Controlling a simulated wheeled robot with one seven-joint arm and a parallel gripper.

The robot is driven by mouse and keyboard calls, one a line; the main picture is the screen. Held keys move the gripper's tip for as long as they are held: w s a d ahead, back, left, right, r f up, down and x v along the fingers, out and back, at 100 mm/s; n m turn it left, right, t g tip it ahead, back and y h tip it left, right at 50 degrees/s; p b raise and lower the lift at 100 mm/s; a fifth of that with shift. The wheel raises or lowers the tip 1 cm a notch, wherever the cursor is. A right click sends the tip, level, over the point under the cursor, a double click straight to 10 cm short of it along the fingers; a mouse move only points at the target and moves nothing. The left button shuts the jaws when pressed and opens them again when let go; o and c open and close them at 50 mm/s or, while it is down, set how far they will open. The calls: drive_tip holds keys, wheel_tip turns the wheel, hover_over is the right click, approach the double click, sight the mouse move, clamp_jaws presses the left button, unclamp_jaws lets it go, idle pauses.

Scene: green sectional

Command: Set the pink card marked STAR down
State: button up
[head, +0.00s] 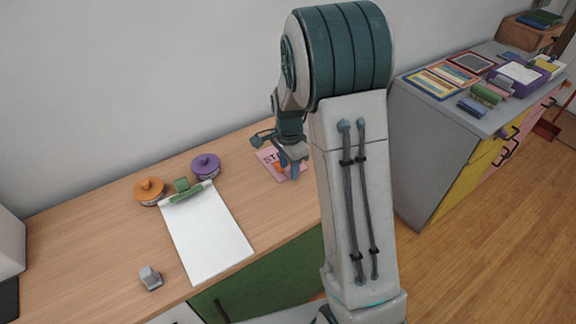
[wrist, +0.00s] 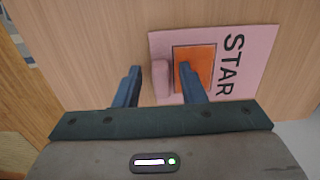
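The pink card marked STAR (head: 266,155) lies on the wooden counter beside my arm, partly hidden by my gripper (head: 289,168). In the wrist view the card (wrist: 240,88) shows black STAR lettering, an orange square and a raised pink tab (wrist: 161,82) at its left edge. My gripper (wrist: 160,72) is open, its two blue fingers apart on either side of the tab. There appears to be a gap between each finger and the tab. The right finger overlaps the orange square in the picture.
A white sheet (head: 208,235) with a green clip (head: 184,187) lies left of the card. An orange round item (head: 149,189), a purple one (head: 206,165) and a small grey block (head: 151,278) are nearby. A grey-topped cabinet (head: 440,105) at right holds several items.

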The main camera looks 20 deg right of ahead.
wheel_tip(320, 180, up, 11)
drive_tip(key=s+a+r+n+t, duration=0.1)
drive_tip(key=s+r+n, duration=0.3)
drive_tip(key=s+n, duration=1)
drive_tip(key=s+t, duration=0.1)
drive_tip(key=s, duration=0.6)
drive_tip(key=shift+s+a+t, duration=0.2)
drive_tip(key=shift+t, duration=0.1)
drive_tip(key=shift+r+p, duration=0.1)
drive_tip(key=shift+p, duration=0.2)
drive_tip(key=shift+w+p+v, duration=0.2)
drive_tip(key=shift+p+v, duration=0.7)
drive_tip(key=shift+v, duration=0.05)
